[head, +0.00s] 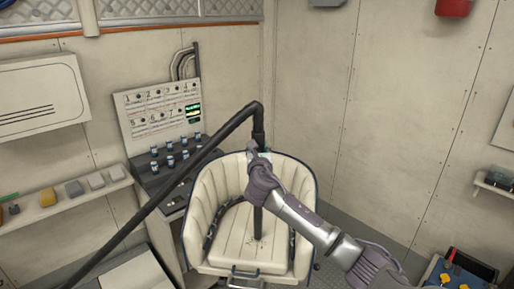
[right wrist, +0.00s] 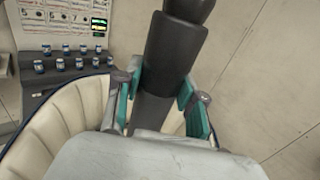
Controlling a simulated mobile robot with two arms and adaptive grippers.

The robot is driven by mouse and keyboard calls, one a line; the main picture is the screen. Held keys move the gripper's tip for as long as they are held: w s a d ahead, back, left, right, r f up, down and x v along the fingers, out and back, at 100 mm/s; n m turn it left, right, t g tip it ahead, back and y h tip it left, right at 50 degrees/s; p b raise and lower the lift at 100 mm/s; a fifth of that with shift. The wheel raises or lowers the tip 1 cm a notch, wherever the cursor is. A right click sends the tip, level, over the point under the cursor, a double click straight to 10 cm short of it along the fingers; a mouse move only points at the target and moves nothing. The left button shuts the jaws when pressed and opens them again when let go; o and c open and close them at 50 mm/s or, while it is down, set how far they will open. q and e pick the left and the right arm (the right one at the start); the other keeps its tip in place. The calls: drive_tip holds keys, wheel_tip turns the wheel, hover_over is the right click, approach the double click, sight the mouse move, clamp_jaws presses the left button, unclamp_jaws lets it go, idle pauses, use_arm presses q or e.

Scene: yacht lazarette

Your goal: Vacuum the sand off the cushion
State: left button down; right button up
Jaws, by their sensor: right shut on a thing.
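The cream cushion (head: 229,247) is the seat of a padded tub chair in the head view. Small dark specks of sand (head: 258,243) show on it around the nozzle. My right gripper (head: 262,157) is shut on the black vacuum wand (head: 257,225), which stands nearly upright over the seat. The wand's lower end is at the cushion; whether it touches cannot be told. In the right wrist view, the fingers (right wrist: 160,100) clasp the wand (right wrist: 168,55) from both sides. A black hose (head: 170,192) runs from the wand's top down to the lower left. My left gripper is not in view.
The chair's curved backrest (head: 228,180) and sides surround the seat. A panel with several small jars (head: 170,160) stands behind left. A shelf with sponges and blocks (head: 72,190) is at left. A tray of tools (head: 462,270) sits at lower right.

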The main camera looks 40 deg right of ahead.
drive_tip(key=shift+s+a+r, duration=0.1)
drive_tip(key=shift+s+a, duration=0.15)
drive_tip(key=shift+s, duration=0.45)
drive_tip(key=shift+s+a+r, duration=0.1)
drive_tip(key=shift+s+a, duration=0.1)
drive_tip(key=shift+s, duration=0.5)
drive_tip(key=shift+f, duration=0.15)
drive_tip(key=shift+w, duration=0.15)
drive_tip(key=shift+w+a, duration=0.5)
drive_tip(key=shift+w, duration=0.35)
drive_tip(key=shift+w+a, duration=0.5)
drive_tip(key=shift+w, duration=0.35)
idle(0.4)
